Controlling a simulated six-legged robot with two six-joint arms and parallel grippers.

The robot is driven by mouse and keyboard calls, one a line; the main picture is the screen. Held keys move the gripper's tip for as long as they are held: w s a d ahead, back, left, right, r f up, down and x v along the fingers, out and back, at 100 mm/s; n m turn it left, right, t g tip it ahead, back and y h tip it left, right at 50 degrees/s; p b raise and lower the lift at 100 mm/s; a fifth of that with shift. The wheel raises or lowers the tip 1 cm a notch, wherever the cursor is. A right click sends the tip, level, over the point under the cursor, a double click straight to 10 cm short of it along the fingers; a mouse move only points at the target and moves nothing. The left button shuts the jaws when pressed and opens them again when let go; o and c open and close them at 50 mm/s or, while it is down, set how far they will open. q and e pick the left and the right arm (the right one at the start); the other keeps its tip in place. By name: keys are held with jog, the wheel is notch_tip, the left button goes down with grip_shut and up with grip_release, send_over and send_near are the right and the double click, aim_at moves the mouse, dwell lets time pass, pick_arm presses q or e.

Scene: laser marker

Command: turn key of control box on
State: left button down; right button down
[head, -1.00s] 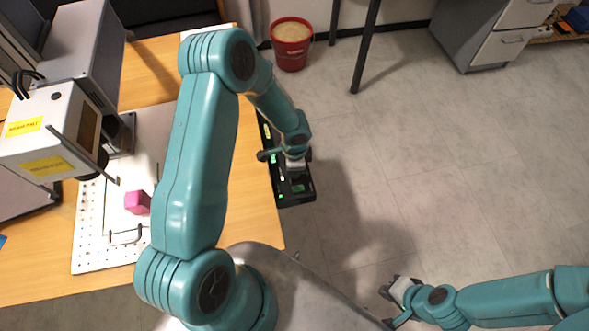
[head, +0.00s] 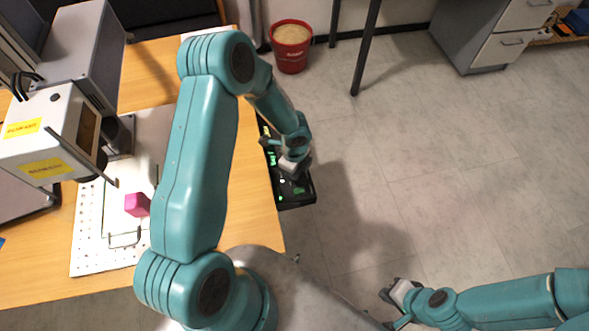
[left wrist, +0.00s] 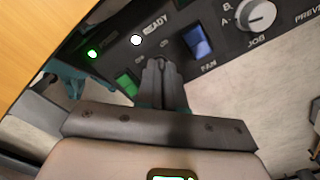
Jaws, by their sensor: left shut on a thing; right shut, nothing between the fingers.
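The black control box (head: 297,197) hangs at the table's right edge in the head view, partly hidden by my left arm. In the left wrist view, its panel (left wrist: 222,68) shows a lit green light, a lit white READY light (left wrist: 136,40), a green switch (left wrist: 126,84), a blue FAN switch (left wrist: 197,41) and a JOB knob (left wrist: 256,15). My left gripper (left wrist: 161,64) is shut at the panel between the two switches; it also shows in the head view (head: 291,170). The key is hidden by its fingers. My right gripper (head: 388,301) is shut and empty, low over the floor, away from the box.
A laser marker head (head: 45,130) stands on the wooden table (head: 258,205) at left, above a perforated plate (head: 88,240) with a pink block (head: 137,204). A red bucket (head: 291,50) and grey drawers (head: 495,40) stand behind. The floor at right is clear.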

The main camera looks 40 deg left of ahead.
pick_arm(q)
jog(key=shift+d, duration=0.15)
jog(key=c, duration=1.3)
grip_release()
jog(key=shift+o, duration=0.2)
jog(key=shift+r, duration=0.3)
notch_tip(320, 180, up, 16)
jog(key=p, duration=0.1)
jog(key=shift+p, duration=0.3)
jog(key=shift+f, duration=0.15)
